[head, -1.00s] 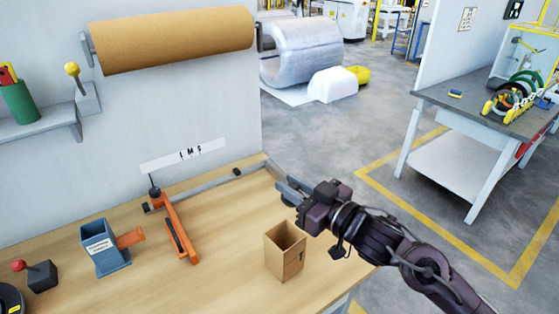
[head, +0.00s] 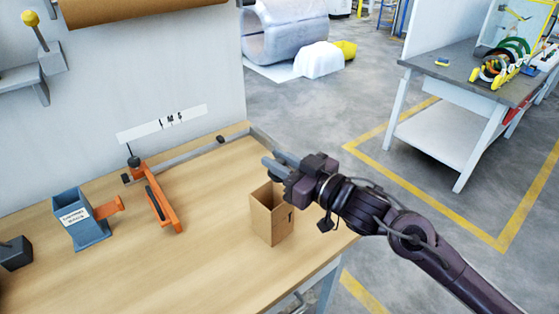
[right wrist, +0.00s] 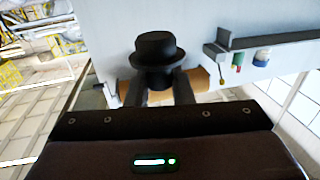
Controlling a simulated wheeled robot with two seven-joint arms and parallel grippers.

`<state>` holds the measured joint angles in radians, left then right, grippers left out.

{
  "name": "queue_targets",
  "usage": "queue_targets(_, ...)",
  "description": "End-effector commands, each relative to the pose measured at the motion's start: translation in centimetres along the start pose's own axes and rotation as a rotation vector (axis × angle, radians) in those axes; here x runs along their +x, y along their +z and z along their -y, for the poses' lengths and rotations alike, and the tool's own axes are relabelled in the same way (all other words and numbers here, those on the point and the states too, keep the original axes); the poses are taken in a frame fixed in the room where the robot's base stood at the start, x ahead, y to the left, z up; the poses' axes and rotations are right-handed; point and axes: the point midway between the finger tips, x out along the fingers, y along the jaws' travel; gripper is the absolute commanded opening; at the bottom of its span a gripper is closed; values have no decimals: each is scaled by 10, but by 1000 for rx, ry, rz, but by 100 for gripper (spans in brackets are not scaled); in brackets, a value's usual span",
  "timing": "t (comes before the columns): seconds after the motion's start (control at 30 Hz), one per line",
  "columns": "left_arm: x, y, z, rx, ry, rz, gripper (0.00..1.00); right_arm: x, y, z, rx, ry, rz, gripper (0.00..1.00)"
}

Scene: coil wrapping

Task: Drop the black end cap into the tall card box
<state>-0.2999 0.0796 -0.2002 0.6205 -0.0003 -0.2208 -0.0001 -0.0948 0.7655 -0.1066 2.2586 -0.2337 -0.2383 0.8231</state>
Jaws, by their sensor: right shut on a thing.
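The black end cap (right wrist: 156,50) is in the right wrist view, a round cap with a wider brim, between the fingertips of my right gripper (right wrist: 160,82). In the head view my right gripper (head: 274,168) is shut on it, just above the tall card box (head: 271,218). The brown box stands upright near the table's right edge. My gripper hides part of its opening, and its inside is barely visible. My left gripper is not in view.
The wooden table (head: 150,262) is clear in front of the box. An orange tool (head: 162,203) and a blue holder (head: 82,222) stand to the left. A metal rail (head: 190,153) runs along the back. A brown roll (head: 120,8) hangs on the wall.

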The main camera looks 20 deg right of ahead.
Motion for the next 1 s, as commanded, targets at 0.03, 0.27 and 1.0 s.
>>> queue_targets(0.03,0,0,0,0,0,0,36,0,-1,0,0,0,0,0)
queue_targets(0.27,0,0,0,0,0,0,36,0,0,0,0,0,0,46)
queue_targets(1.0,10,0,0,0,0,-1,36,-50,3,0,1,0,4,46)
